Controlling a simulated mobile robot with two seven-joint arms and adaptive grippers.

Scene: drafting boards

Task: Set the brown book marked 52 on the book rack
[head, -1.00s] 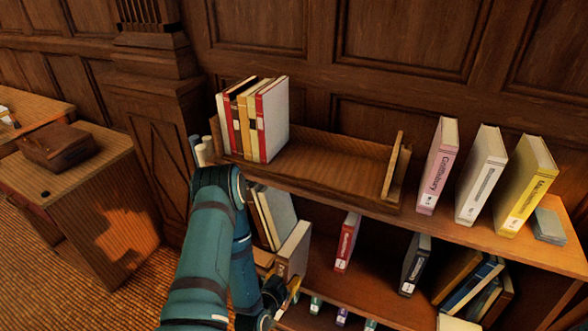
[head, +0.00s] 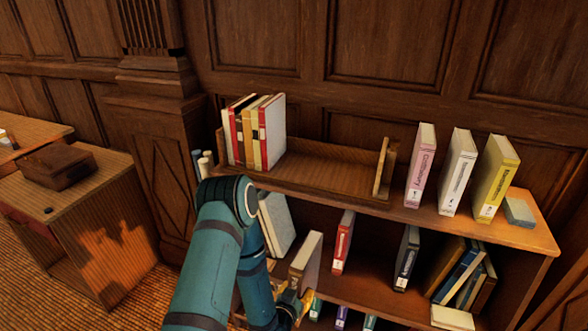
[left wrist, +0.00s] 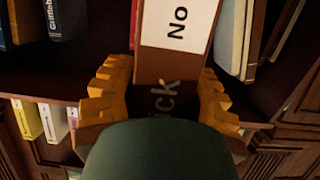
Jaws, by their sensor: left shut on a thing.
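My left gripper (head: 294,303) is shut on a brown book (head: 307,260) by its lower spine, in front of the middle shelf. In the left wrist view the yellow fingers (left wrist: 158,105) press both sides of the brown spine (left wrist: 150,70). A white label there reads "No"; the number is out of sight. The book is roughly upright in the head view. The wooden book rack (head: 335,172) stands on the top shelf, above the gripper. Several red, white and yellow books (head: 256,135) fill its left end; its right part is empty. My right gripper is not in view.
Pink (head: 421,165), white (head: 458,172) and yellow (head: 496,178) books stand right of the rack. On the middle shelf, a red book (head: 343,243) and a dark book (head: 407,258) stand right of the held book. Grey books (head: 277,225) lean at left.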

